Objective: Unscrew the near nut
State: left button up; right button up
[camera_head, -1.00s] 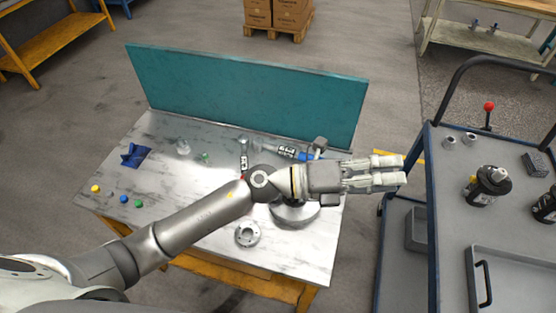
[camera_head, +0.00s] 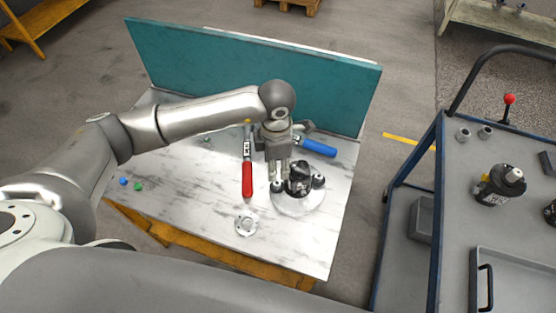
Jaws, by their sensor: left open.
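A black motor (camera_head: 299,181) stands on a round grey base (camera_head: 298,207) at the right part of the table. A small dark nut-like piece (camera_head: 276,187) sits on its left side, just below my gripper's fingertips. A similar dark piece (camera_head: 318,181) sits on its right side. My left gripper (camera_head: 278,178) points down and is open, with its fingers just left of the motor. I cannot tell whether the fingers surround or touch the left piece. My right gripper is not in view.
A red-handled tool (camera_head: 247,178) and a blue-handled tool (camera_head: 319,147) lie on the table. A metal flange ring (camera_head: 246,223) lies in front. A teal panel (camera_head: 250,75) closes off the back. A trolley (camera_head: 470,225) with another motor (camera_head: 500,185) stands at the right.

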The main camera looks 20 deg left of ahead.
aim_at(276, 183)
pick_arm(q)
notch_tip(276, 183, down, 7)
jog(key=b, duration=0.4)
jog(key=shift+b, duration=0.35)
jog(key=shift+f+b, duration=0.75)
jog(key=shift+f, duration=0.05)
jog(key=shift+c, duration=0.5)
grip_shut()
jog(key=n, duration=0.5)
jog(key=shift+r, duration=0.15)
jog(key=shift+c, duration=0.7)
grip_release()
